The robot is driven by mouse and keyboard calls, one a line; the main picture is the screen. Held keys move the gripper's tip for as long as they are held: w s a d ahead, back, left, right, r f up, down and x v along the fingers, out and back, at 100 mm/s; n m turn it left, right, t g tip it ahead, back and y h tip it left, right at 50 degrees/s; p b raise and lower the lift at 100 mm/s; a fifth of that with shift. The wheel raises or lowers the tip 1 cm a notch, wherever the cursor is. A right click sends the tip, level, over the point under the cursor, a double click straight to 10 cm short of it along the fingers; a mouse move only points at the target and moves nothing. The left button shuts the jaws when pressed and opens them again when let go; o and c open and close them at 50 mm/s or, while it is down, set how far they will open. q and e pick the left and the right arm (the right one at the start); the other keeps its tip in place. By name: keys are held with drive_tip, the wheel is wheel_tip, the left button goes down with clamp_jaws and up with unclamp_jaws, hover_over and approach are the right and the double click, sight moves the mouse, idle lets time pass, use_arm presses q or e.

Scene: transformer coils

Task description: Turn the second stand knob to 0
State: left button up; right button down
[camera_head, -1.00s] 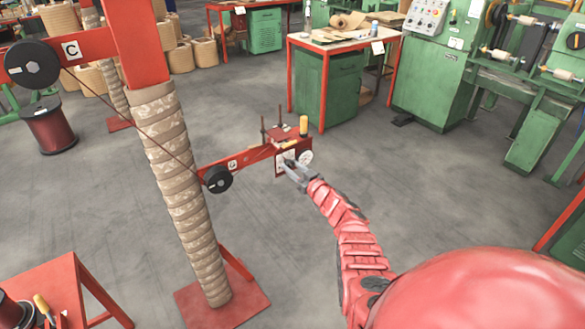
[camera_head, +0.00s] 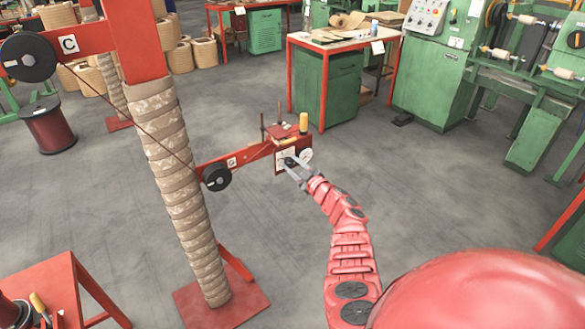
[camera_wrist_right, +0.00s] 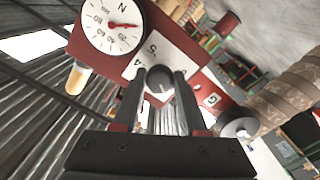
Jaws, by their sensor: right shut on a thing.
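The second stand's red arm (camera_head: 243,157) reaches out to the right of the wrapped column. At its end is a white plate with a dark knob (camera_head: 289,162). My right gripper (camera_head: 292,168) is at this plate, its fingers around the knob. In the right wrist view the gripper (camera_wrist_right: 161,85) is shut on the grey round knob (camera_wrist_right: 160,77), between the fingertips. The scale plate (camera_wrist_right: 154,52) behind it shows the digits 5 and 4; the rest is hidden. A white round dial gauge (camera_wrist_right: 113,25) with a red needle sits beside it. My left gripper is not in view.
A black pulley (camera_head: 217,177) with a wire sits on the stand's arm. A yellow handle (camera_head: 303,123) stands on its end. The wrapped column (camera_head: 180,185) rises at left. The floor around the gripper is clear.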

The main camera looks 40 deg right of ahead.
drive_tip(key=n+b, duration=0.2)
drive_tip(key=n, duration=0.1)
drive_tip(key=shift+f+n, duration=0.15)
drive_tip(key=shift+n, duration=0.25)
drive_tip(key=n+b, duration=0.2)
drive_tip(key=shift+n, duration=0.4)
drive_tip(key=n+b, duration=0.2)
drive_tip(key=n, duration=0.1)
drive_tip(key=shift+b, duration=0.4)
drive_tip(key=shift+n+b, duration=1.1)
drive_tip(key=shift+n, duration=0.7)
drive_tip(key=shift+r, duration=0.2)
drive_tip(key=shift+c, duration=2.4)
unclamp_jaws()
